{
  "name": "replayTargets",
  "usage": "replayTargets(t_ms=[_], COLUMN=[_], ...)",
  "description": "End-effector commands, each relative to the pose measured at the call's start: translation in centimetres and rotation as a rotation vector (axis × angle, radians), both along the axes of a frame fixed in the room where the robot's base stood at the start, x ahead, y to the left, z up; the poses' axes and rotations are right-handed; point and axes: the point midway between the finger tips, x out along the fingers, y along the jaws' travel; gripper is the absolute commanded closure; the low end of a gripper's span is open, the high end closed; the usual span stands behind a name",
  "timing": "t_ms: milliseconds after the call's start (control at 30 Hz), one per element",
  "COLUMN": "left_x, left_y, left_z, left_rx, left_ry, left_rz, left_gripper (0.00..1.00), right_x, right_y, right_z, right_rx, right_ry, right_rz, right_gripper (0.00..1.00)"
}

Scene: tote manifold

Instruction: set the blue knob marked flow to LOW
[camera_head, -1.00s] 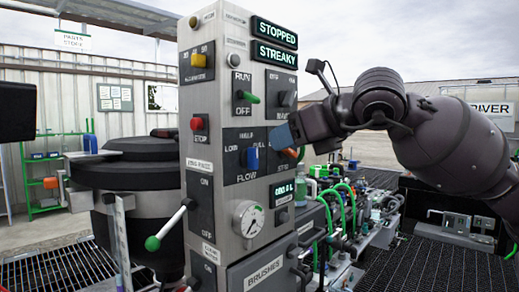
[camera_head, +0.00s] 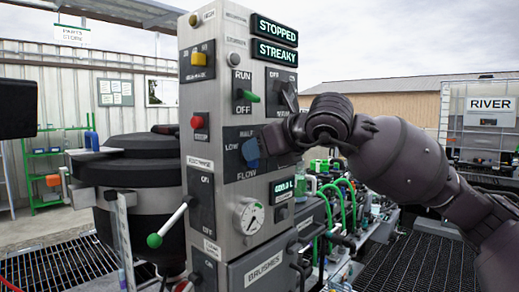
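The dark FLOW panel (camera_head: 231,160) is on the front of the grey control column, with LOW at its left, HALF at the top and FLOW below. My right gripper (camera_head: 250,149) reaches in from the right, and its bluish tip is at the blue flow knob. The tip covers most of the knob and the FULL label, so the knob's pointing direction is hidden. I cannot tell whether the fingers are closed on the knob or just touch it. My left gripper is not clearly in view.
Close around are a green RUN/OFF switch (camera_head: 250,97), a red button (camera_head: 197,122), a yellow selector (camera_head: 199,59) and a green-tipped lever (camera_head: 155,241). Displays read STOPPED (camera_head: 274,29) and STREAKY (camera_head: 275,53). Pipework with green hoses (camera_head: 345,205) stands behind at right.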

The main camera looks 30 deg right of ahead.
Motion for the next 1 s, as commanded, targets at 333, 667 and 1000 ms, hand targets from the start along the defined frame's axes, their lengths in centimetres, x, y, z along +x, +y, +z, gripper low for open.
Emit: replayTargets(t_ms=[333, 667, 1000], left_x=[0.2, -0.1, -1.6], left_y=[0.0, 0.0, 0.1], left_z=[0.1, -1.3, -5.4], left_rx=[0.000, 0.000, 0.001], left_ry=[-0.005, 0.007, 0.057], left_rz=[-0.002, -0.002, 0.001], left_gripper=[0.59, 0.59, 0.59], right_x=[0.0, 0.0, 0.0], right_y=[0.0, 0.2, 0.7], right_z=[0.0, -0.2, -0.6], right_rx=[-0.001, -0.079, -0.336], right_ry=[0.000, -0.028, -0.115], right_rz=[0.000, 0.001, 0.001], right_gripper=[1.00, 1.00, 1.00])
